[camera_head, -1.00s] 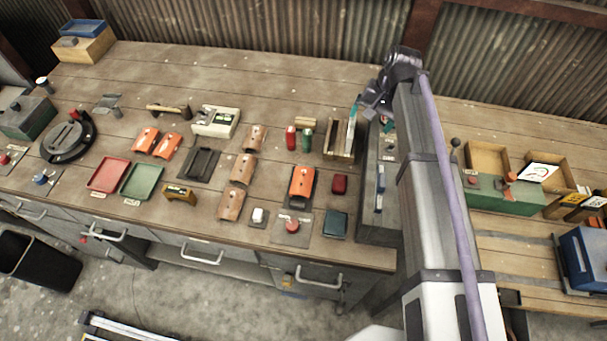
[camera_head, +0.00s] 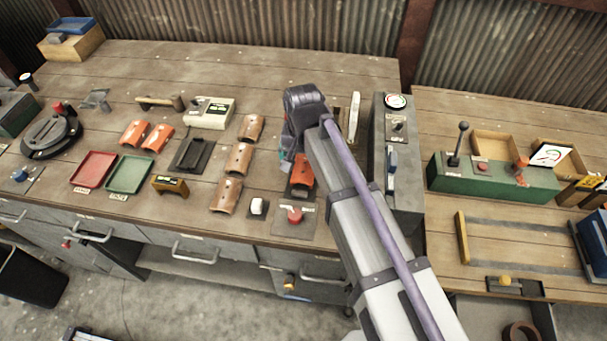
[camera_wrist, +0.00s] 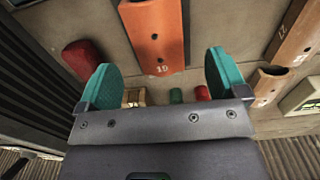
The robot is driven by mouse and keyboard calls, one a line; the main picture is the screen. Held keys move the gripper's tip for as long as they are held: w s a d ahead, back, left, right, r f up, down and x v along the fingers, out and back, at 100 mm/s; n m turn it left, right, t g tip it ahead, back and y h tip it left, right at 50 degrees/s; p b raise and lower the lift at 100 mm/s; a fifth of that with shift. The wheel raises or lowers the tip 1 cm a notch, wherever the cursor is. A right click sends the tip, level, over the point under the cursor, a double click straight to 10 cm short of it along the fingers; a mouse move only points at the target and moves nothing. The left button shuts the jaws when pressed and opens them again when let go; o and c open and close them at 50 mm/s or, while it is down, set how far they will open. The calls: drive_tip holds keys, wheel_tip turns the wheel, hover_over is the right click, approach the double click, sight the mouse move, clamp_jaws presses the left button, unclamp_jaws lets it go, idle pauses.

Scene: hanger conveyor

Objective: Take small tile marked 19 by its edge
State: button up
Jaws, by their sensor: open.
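The small orange tile marked 19 (camera_wrist: 155,35) shows in the wrist view at the top centre, curved, with dark holes along it and its number at the near end. In the head view the orange tile (camera_head: 302,181) lies on the bench, partly hidden by my arm. My gripper (camera_wrist: 160,72) is open, its two teal fingers spread wide to either side of the tile's numbered end. Nothing is between the fingers. In the head view my gripper (camera_head: 287,160) hangs by the tile; its height above it is hard to judge.
Brown tiles (camera_head: 239,158) lie in a column to the left. A red block (camera_wrist: 84,57) sits near one finger in the wrist view. A grey control panel (camera_head: 404,215) is at right.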

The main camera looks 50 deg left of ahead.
sight(304, 167)
wheel_tip(304, 167, down, 5)
drive_tip(key=b, duration=0.4)
drive_tip(key=shift+w+d+f, duration=0.1)
drive_tip(key=shift+r, duration=0.2)
drive_tip(key=c, duration=1)
